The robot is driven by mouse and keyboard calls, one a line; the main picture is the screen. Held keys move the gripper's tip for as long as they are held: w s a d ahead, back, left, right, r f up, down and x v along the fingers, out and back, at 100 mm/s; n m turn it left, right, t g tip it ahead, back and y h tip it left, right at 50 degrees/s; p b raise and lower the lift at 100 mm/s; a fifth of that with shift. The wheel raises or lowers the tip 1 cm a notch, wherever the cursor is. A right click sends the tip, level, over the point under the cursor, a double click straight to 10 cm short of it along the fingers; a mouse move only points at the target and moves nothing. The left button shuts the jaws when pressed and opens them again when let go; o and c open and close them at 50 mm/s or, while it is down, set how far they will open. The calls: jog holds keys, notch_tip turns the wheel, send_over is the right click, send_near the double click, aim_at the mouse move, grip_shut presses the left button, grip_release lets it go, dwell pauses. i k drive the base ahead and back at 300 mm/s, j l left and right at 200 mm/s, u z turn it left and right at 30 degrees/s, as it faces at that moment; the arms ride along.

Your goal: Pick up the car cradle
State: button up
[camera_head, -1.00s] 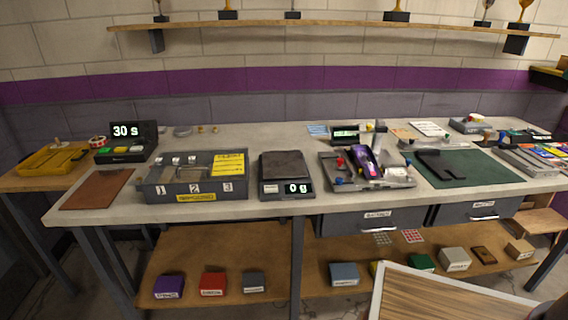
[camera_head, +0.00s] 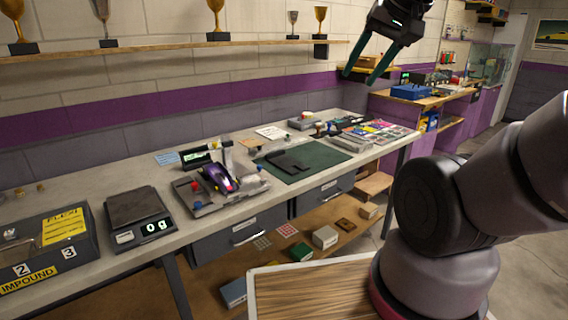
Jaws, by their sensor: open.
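My gripper (camera_head: 359,79) is open and empty at the top of the view, raised high in front of the wall with two dark teal fingers apart. It is well above the workbench and touches nothing. A flat dark grey piece with a notch (camera_head: 287,163) lies on a green mat (camera_head: 325,155). It may be the car cradle, but I cannot tell for certain. To its left, a purple car (camera_head: 217,176) sits on a grey fixture (camera_head: 203,207) with red and blue knobs and an upright post.
A scale (camera_head: 135,203) reading 0 g and a grey impound box (camera_head: 50,245) stand at the left. Small parts and colourful sheets (camera_head: 375,128) lie at the bench's far right. A trophy shelf (camera_head: 170,44) runs along the wall. My arm fills the right side.

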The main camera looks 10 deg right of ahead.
aim_at(286, 163)
jog(key=i+l+u, duration=0.1)
jog(key=u, duration=0.6)
jog(key=i+l+u, duration=0.25)
jog(key=l, duration=0.3)
jog(key=l+u, duration=0.3)
jog(key=l, duration=0.25)
jog(key=l+u, duration=0.25)
jog(key=l, duration=1.15)
jog(key=i+l, duration=0.1)
jog(key=l, duration=0.75)
jog(key=i+u, duration=0.05)
